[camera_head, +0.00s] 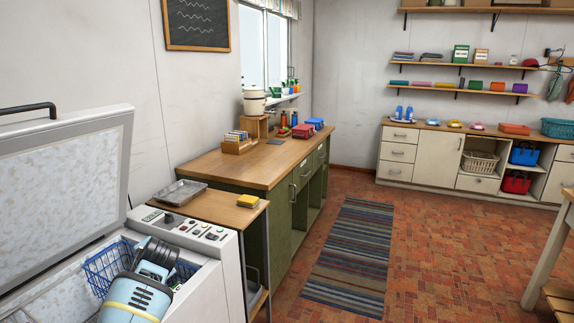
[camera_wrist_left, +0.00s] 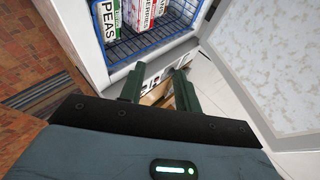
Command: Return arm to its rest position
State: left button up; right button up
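My left arm (camera_head: 137,295) reaches in from the bottom left, over the open chest freezer (camera_head: 228,249). In the left wrist view my left gripper (camera_wrist_left: 157,74) has its two dark green fingers apart. A tan item and a printed pack show in the gap between them, seemingly deeper in the freezer; neither looks gripped. A blue wire basket (camera_head: 104,268) lies beside the gripper in the freezer. In the wrist view it holds a green and white PEAS box (camera_wrist_left: 108,18) and a red and white box (camera_wrist_left: 142,14). My right gripper is out of view.
The raised freezer lid (camera_head: 66,190) stands close on the left. A small side table with a metal tray (camera_head: 177,192) and a yellow sponge-like block (camera_head: 248,201) adjoins the freezer, then a green counter (camera_head: 278,215). The floor around the striped rug (camera_head: 350,255) is clear.

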pick_arm(q)
jog(key=s+d+f, duration=0.1)
jog(key=s+f, duration=0.1)
jog(key=f, duration=0.2)
jog(key=s+d+f+h, duration=0.1)
jog(key=s+f, duration=0.2)
jog(key=f, duration=0.1)
jog(key=s+d+f+h, duration=0.1)
jog(key=s+f, duration=0.1)
jog(key=f, duration=0.3)
jog(key=shift+s+d+t, duration=0.25)
jog(key=shift+d+t, duration=0.05)
jog(key=shift+d, duration=0.1)
jog(key=s+d+f+h, duration=0.2)
jog(key=s+d+f, duration=0.3)
jog(key=s+f, duration=0.6)
jog(key=s+d+n+h, duration=0.2)
jog(key=s+d, duration=0.1)
jog(key=s, duration=1.2)
jog(key=s+d+f+n+h, duration=0.1)
jog(key=s+d, duration=0.3)
jog(key=s, duration=1.1)
jog(key=shift+s+d+f+n+h, duration=0.3)
jog(key=shift+s+n+h, duration=0.1)
jog(key=shift+n+h, duration=0.4)
jog(key=shift+s+a, duration=0.1)
jog(key=shift+a, duration=0.05)
